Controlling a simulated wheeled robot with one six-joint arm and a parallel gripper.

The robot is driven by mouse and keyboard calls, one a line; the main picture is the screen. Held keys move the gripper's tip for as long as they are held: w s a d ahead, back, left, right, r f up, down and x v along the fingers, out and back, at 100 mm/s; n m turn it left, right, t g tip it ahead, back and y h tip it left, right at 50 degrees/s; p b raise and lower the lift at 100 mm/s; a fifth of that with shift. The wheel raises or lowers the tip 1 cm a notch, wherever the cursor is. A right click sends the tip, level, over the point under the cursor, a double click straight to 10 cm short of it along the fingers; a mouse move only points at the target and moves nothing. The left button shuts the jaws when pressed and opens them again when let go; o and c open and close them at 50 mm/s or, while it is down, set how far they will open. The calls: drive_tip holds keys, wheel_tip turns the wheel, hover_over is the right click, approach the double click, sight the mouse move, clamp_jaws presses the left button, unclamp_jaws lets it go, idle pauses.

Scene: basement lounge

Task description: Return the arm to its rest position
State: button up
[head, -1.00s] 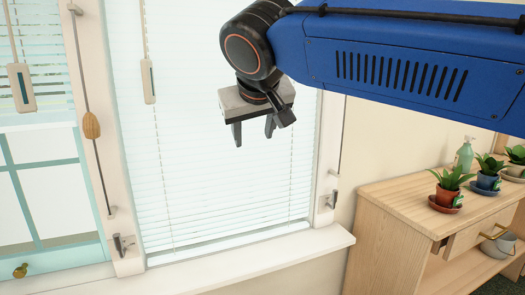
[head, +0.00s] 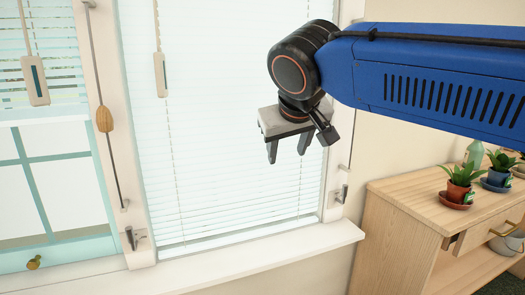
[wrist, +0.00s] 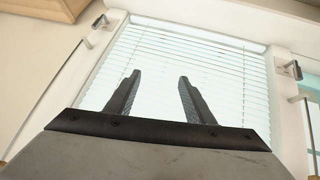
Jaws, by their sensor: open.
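My gripper (head: 287,153) hangs from my blue arm in the upper middle of the head view, fingers pointing down. It is open and empty, in front of the window blinds (head: 230,110). In the wrist view, the two dark fingers (wrist: 157,88) stand apart with nothing between them, and the blinds (wrist: 230,75) show behind them. The gripper appears clear of the window and the sill.
A white window sill (head: 250,252) runs below the blinds. A wooden cabinet (head: 400,215) stands at the right with potted plants (head: 459,182) and a green bottle (head: 475,153) on it. A wooden cord knob (head: 104,119) and blind pulls (head: 160,75) hang at the left.

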drive_tip(key=s+d+f+m+g, duration=0.1)
drive_tip(key=s+d+f, duration=0.5)
drive_tip(key=f, duration=0.3)
drive_tip(key=s+d+f+m+g, duration=0.1)
drive_tip(key=s+d+f, duration=0.4)
drive_tip(key=f, duration=0.5)
drive_tip(key=s+d+f+g, duration=0.1)
drive_tip(key=s+d+f, duration=0.5)
drive_tip(key=f, duration=0.3)
drive_tip(key=shift+s+d+f+m+g+y, duration=0.3)
drive_tip(key=shift+s+d+f+m, duration=0.1)
drive_tip(key=shift+s, duration=0.5)
